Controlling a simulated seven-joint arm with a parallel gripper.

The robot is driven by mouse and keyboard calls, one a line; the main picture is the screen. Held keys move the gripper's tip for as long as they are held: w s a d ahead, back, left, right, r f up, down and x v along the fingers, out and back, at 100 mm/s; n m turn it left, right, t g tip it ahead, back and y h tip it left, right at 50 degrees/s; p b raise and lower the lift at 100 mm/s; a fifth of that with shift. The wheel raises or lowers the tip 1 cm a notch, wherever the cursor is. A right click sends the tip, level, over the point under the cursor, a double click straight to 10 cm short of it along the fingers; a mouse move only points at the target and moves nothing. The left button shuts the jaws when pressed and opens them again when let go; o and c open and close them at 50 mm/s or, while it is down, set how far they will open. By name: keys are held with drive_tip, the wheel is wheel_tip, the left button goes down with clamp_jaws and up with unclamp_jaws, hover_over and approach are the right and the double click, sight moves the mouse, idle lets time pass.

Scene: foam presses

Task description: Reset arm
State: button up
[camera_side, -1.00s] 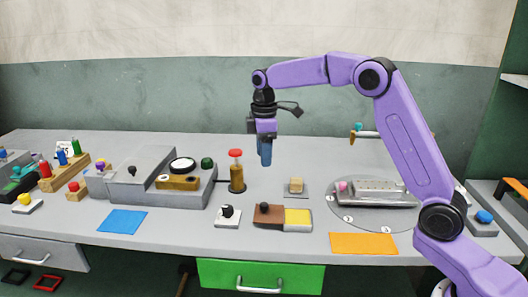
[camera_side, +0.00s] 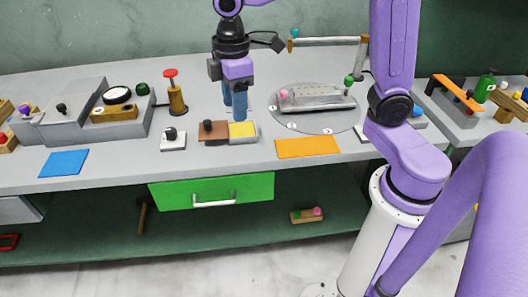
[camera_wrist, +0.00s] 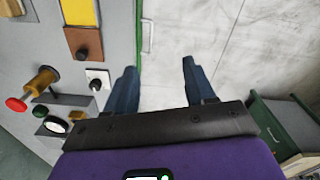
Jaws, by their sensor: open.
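My purple arm's gripper (camera_side: 235,105) points down above the grey workbench (camera_side: 330,75), behind a yellow pad (camera_side: 242,129) in the side view. Its two blue fingers are apart with nothing between them. In the wrist view the gripper (camera_wrist: 160,78) shows both fingers spread, with the pale floor and the bench's front edge behind the gap. The yellow pad shows at the upper left of the wrist view (camera_wrist: 79,12), beside a brown plate with a dark knob (camera_wrist: 82,45). The bench area right behind the fingers is hidden in the side view.
A green drawer (camera_side: 212,191) is under the bench front. A red-topped press (camera_side: 174,92) and a grey stepped unit (camera_side: 70,105) stand left. A round plate (camera_side: 330,118) with a metal fixture lies right. Blue (camera_side: 63,163) and orange (camera_side: 307,147) sheets lie flat near the front edge.

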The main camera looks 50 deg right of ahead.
drive_tip(key=s+d+f, duration=0.2)
drive_tip(key=s+d, duration=0.1)
drive_tip(key=s, duration=0.7)
drive_tip(key=s+d+f, duration=0.2)
drive_tip(key=s+d, duration=0.1)
drive_tip(key=s, duration=0.8)
drive_tip(key=shift+d+f, duration=0.15)
drive_tip(key=shift+f, duration=0.1)
